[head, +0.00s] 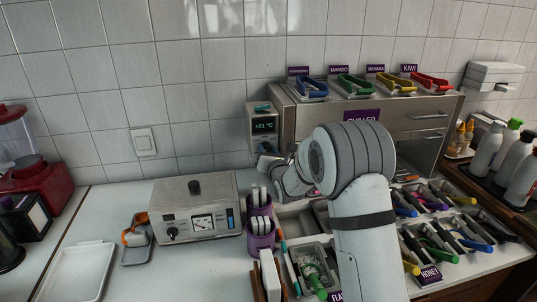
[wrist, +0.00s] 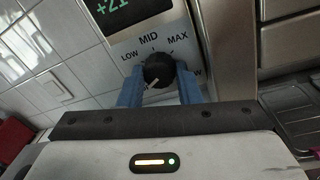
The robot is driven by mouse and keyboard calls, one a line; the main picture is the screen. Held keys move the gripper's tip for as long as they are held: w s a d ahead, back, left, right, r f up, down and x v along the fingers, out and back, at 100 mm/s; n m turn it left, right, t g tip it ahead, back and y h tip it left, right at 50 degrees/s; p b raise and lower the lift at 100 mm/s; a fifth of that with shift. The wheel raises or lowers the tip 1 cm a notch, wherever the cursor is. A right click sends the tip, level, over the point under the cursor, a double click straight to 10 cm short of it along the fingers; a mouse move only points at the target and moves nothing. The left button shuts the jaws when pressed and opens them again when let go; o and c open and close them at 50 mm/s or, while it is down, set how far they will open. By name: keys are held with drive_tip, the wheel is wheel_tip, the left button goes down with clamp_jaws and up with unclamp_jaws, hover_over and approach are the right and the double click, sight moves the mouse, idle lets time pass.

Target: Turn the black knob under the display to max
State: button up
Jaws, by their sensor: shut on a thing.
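The black knob (wrist: 158,68) sits under the display (wrist: 113,12) in the wrist view, on a panel marked LOW, MID and MAX. A light mark on the knob points toward the lower left, away from MAX. My gripper (wrist: 160,77) has its blue fingers on both sides of the knob and is shut on it. In the head view the display (head: 265,127) reads +21 °C on the unit at the left of the metal cabinet. My gripper (head: 268,153) is just below it there and hides the knob.
The metal cabinet (head: 360,103) stands right of the display, with coloured tongs on top. A box with a dial (head: 186,209) and purple cups (head: 261,236) stand in front, to the left. Topping trays fill the right of the counter.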

drive_tip(key=m+b, duration=0.4)
drive_tip(key=b, duration=0.3)
drive_tip(key=m+b, duration=0.4)
drive_tip(key=b, duration=0.2)
drive_tip(key=m+t+b, duration=0.1)
drive_tip(key=m+b, duration=0.3)
drive_tip(key=b, duration=0.3)
drive_tip(key=shift+f+h+b, duration=0.3)
drive_tip(key=shift+b, duration=0.05)
drive_tip(key=m+b, duration=0.3)
drive_tip(key=m, duration=0.1)
drive_tip(key=shift+a+r, duration=0.1)
drive_tip(key=m+b, duration=0.1)
drive_tip(key=m, duration=0.1)
drive_tip(key=m+b, duration=0.1)
drive_tip(key=m, duration=0.2)
drive_tip(key=shift+r+t+h, duration=0.1)
drive_tip(key=shift+t+h, duration=0.2)
drive_tip(key=shift+h, duration=0.1)
drive_tip(key=m+h, duration=0.1)
drive_tip(key=m, duration=0.8)
drive_tip(key=shift+a+r+m+b, duration=0.1)
drive_tip(key=shift+r+m+b, duration=0.05)
drive_tip(key=shift+m+b, duration=0.25)
drive_tip(key=m, duration=0.4)
drive_tip(key=shift+m+h, duration=0.3)
drive_tip(key=shift+m, duration=0.1)
